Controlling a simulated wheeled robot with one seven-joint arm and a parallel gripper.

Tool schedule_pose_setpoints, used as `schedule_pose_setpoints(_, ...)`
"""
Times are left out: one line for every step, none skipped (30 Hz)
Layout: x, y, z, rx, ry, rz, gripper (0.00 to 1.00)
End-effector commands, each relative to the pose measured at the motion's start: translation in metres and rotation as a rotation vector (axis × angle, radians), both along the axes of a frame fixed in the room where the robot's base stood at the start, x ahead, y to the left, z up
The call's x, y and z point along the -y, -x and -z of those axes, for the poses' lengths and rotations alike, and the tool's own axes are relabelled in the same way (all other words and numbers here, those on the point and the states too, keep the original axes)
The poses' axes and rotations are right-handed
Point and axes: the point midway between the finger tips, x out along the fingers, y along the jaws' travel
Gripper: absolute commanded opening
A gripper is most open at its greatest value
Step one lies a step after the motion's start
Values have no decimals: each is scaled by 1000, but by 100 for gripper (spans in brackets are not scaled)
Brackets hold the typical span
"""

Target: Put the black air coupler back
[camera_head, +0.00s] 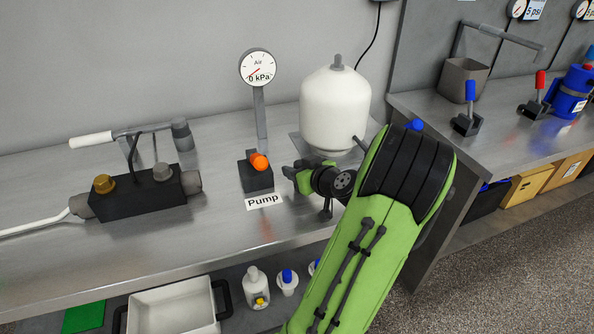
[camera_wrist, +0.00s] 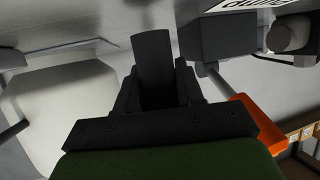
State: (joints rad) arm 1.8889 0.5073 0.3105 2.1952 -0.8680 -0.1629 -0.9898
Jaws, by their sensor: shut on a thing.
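My gripper (camera_head: 293,177) reaches in over the bench between the orange-knobbed pump switch (camera_head: 258,165) and the white tank (camera_head: 337,108). In the wrist view, my gripper (camera_wrist: 158,95) is shut on a dark upright piece, which looks like the black air coupler (camera_wrist: 152,52). Its lower part is hidden between the jaws. In the head view I cannot make out the coupler apart from my gripper and wrist. The tank (camera_wrist: 65,115) is at the left of the wrist view, with the switch's black base (camera_wrist: 217,36) and orange knob (camera_wrist: 262,125) at the right.
An air gauge (camera_head: 258,68) stands on a post behind the switch. A black valve block (camera_head: 140,192) with a white-handled lever sits at the left of the bench (camera_head: 225,235). A white bin (camera_head: 175,308) and bottles (camera_head: 256,288) are below. Another bench is at the right.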

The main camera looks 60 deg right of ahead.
Motion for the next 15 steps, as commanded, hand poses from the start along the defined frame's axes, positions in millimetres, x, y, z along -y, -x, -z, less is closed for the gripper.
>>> schedule_pose_setpoints(0, 0, 0, 0, 1, 0, 0)
schedule_pose_setpoints(0, 0, 1, 0, 1, 0, 0)
schedule_pose_setpoints(0, 0, 3, 1, 1, -1, 0)
schedule_pose_setpoints(0, 0, 3, 1, 1, -1, 0)
schedule_pose_setpoints(0, 0, 4, 1, 1, -1, 0)
schedule_pose_setpoints(0, 0, 5, 1, 1, -1, 0)
schedule_pose_setpoints(0, 0, 6, 1, 1, -1, 0)
schedule_pose_setpoints(0, 0, 6, 1, 1, -1, 0)
schedule_pose_setpoints(0, 0, 7, 1, 0, -1, 0)
schedule_pose_setpoints(0, 0, 8, 1, 0, -1, 0)
schedule_pose_setpoints(0, 0, 8, 0, 0, -1, 0)
schedule_pose_setpoints(0, 0, 9, 0, 0, -1, 0)
schedule_pose_setpoints(0, 0, 10, 0, 0, -1, 0)
schedule_pose_setpoints(0, 0, 11, 0, -2, -1, 0)
schedule_pose_setpoints(0, 0, 12, -1, -2, -1, 0)
